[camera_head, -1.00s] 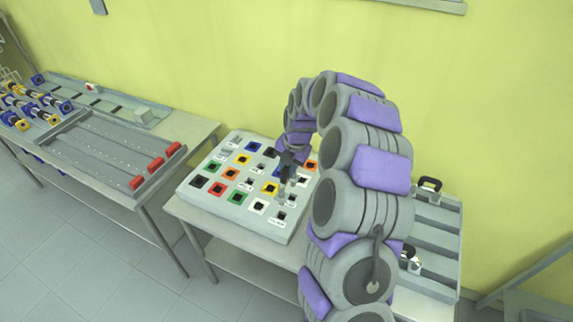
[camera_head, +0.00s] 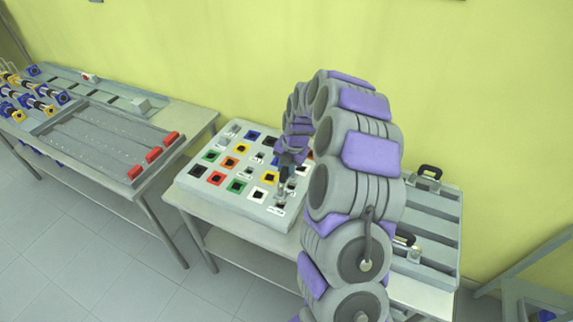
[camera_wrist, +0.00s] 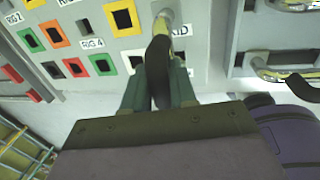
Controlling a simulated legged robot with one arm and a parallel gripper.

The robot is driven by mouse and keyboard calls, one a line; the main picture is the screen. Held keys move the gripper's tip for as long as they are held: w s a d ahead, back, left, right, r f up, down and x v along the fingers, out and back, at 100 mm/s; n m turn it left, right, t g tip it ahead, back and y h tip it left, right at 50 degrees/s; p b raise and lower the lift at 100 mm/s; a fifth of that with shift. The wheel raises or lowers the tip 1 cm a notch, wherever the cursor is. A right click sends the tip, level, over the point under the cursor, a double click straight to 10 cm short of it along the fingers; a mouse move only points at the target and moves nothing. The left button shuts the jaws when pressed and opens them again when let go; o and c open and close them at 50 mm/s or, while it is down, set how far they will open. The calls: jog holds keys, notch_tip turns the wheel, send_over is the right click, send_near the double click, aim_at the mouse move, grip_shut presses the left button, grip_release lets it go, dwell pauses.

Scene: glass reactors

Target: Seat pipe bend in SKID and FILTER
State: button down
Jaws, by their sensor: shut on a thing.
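My gripper (camera_wrist: 158,98) is shut on the black curved handle of the pipe bend (camera_wrist: 158,65). In the wrist view the silver end of the bend reaches the grey panel (camera_wrist: 203,40) beside a label partly covered, reading "KID". I cannot tell whether that end is inside a socket. The other end is hidden. In the head view my gripper (camera_head: 288,165) is over the front right part of the panel (camera_head: 225,205), with the bend's tip low near the last sockets. The FILTER label is not legible.
The panel has several colour-framed square sockets, with a RIG 4 label (camera_wrist: 92,44). On the right, a grey tray (camera_head: 440,215) holds bends with black handles (camera_head: 430,172). On the left, another table (camera_head: 185,125) carries a grey rack with red blocks (camera_head: 153,154).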

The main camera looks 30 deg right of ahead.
aim_at(286, 178)
jog(key=shift+a+f, duration=0.15)
jog(key=shift+f, duration=0.6)
jog(key=shift+f+b, duration=0.7)
jog(key=shift+f, duration=0.65)
jog(key=shift+s+f, duration=0.15)
jog(key=shift+f, duration=0.15)
jog(key=c, duration=0.9)
grip_release()
jog(key=shift+o, duration=0.4)
jog(key=shift+r, duration=0.15)
jog(key=shift+r+p, duration=0.75)
jog(key=shift+r, duration=3.65)
